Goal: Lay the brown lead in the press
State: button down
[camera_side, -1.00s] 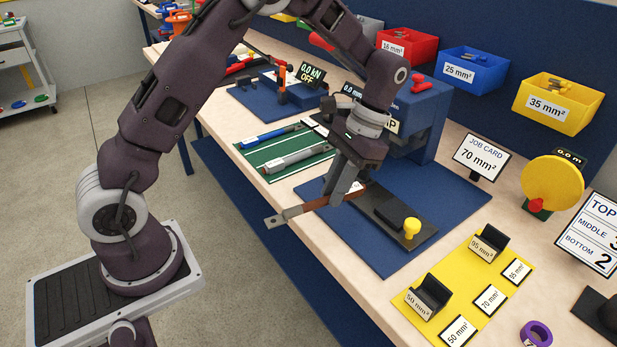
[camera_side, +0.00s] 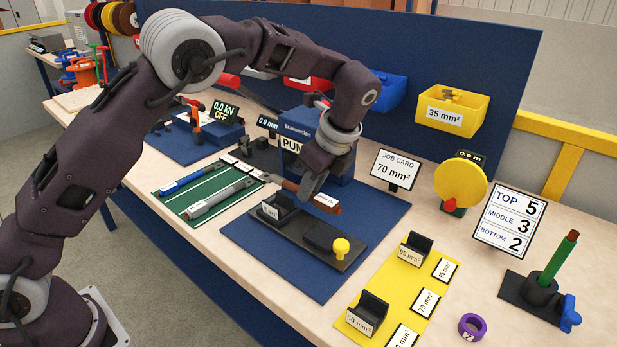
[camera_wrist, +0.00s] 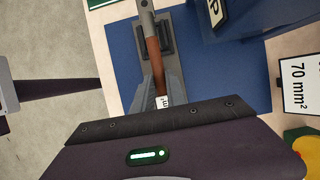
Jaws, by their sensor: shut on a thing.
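My gripper (camera_side: 308,192) is shut on the brown lead (camera_side: 327,202), near its labelled end. The lead's bare grey lug end points back left in the side view. In the wrist view the lead (camera_wrist: 154,62) runs up from between my fingers (camera_wrist: 160,92), lug (camera_wrist: 147,18) at the top. The press has a dark base plate (camera_side: 300,236), a dark cradle-like block (camera_side: 274,208) and a yellow knob (camera_side: 341,247). In the wrist view the lead passes over a dark block (camera_wrist: 167,38) of it. The lead appears held above the press; the exact gap cannot be told.
A blue pump unit (camera_side: 325,160) stands close behind my gripper. A green mat (camera_side: 187,181) with blue and grey leads lies left. A job card (camera_side: 395,169) reads 70 mm². A yellow mat (camera_side: 390,303) with holders lies at the front right. The blue mat (camera_side: 374,222) has bare room.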

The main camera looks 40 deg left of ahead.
jog(key=shift+f, duration=3.5)
jog(key=shift+a, duration=0.35)
jog(key=c, duration=1.3)
grip_release()
jog(key=v, duration=0.7)
jog(key=s+a+r+n+t+h, duration=0.4)
jog(key=s+r+n, duration=0.7)
jog(key=s+r, duration=0.65)
jog(key=s+f+n, duration=0.1)
jog(key=s+n, duration=0.1)
jog(key=s, duration=0.2)
jog(key=s+a+f+n+t, duration=0.1)
jog(key=s+f+n, duration=0.1)
jog(key=s, duration=0.3)
jog(key=s+f+n, duration=0.2)
jog(key=s+n, duration=0.1)
jog(key=s, duration=0.2)
jog(key=shift+a+f+t, duration=0.15)
jog(key=shift+f+t, duration=0.05)
jog(key=shift+t, duration=0.1)
